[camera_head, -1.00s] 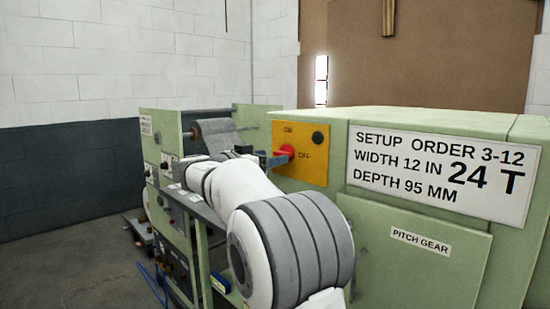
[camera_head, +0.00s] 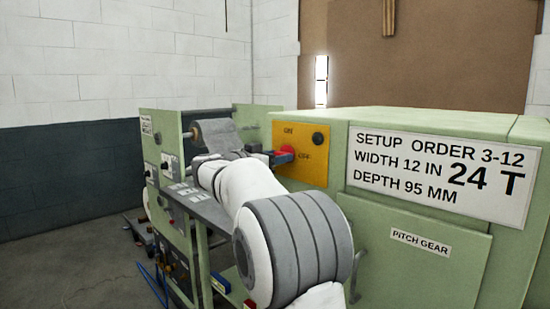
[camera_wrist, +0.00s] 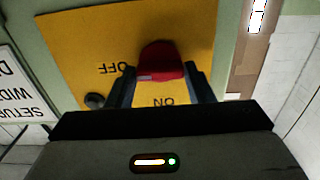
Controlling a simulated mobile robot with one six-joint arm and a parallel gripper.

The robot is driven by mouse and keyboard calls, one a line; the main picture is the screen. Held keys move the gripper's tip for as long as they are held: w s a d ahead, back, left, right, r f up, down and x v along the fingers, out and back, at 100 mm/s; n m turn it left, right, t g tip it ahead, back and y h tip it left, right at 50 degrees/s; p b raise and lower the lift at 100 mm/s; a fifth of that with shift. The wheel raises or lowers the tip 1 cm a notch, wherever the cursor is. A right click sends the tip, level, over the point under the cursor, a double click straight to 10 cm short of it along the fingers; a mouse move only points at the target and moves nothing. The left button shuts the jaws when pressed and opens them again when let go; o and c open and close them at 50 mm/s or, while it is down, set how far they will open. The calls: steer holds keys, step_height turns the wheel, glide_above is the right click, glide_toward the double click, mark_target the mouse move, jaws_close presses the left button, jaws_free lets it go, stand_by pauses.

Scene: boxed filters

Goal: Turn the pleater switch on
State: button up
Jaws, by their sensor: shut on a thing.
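The pleater switch is a red knob (camera_head: 287,150) on a yellow plate (camera_head: 316,169) on the green machine's side. ON is printed above the knob and OFF to its right. The wrist view shows the plate upside down, with the red knob (camera_wrist: 161,60) between the two dark fingers of my gripper (camera_wrist: 160,72). My gripper (camera_head: 284,155) is shut on the knob, one finger on each side. A small pale mark shows on the knob's edge, on the side towards the OFF print. The fingers hide part of the knob in the head view.
A dark round button (camera_head: 318,138) sits on the plate's upper right. A white setup sign (camera_head: 440,172) and a pitch gear cover (camera_head: 420,265) are to the right. A grey roll (camera_head: 215,134) is behind my arm. Free floor lies at the left.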

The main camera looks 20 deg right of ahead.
steer(key=shift+c, duration=0.8)
steer(key=shift+f, duration=0.1)
steer(key=n+p, duration=0.1)
steer(key=n, duration=1.6)
steer(key=shift+n+p, duration=0.3)
steer(key=shift+n, duration=0.1)
steer(key=o, duration=1)
